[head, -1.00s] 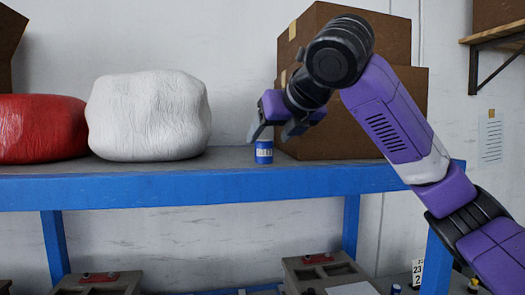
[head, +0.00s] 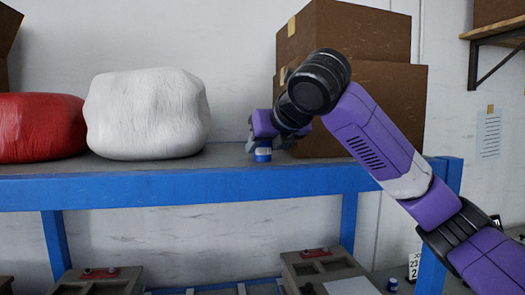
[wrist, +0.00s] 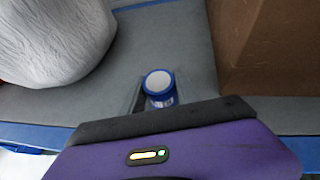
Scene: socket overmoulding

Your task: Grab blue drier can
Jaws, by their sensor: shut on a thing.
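The blue drier can (head: 263,155) stands upright on the grey top of the blue shelf, near its front edge. In the wrist view the can (wrist: 158,88) shows its white lid with a blue rim and a pale label on its side. In the wrist view the gripper body hides the can's lower part.
Stacked cardboard boxes (head: 370,110) stand close to the right of the can. A large white sack (head: 148,115) and a red sack (head: 38,128) lie to the left on the shelf (head: 120,190). Grey moulds (head: 325,270) sit below. The shelf between white sack and can is clear.

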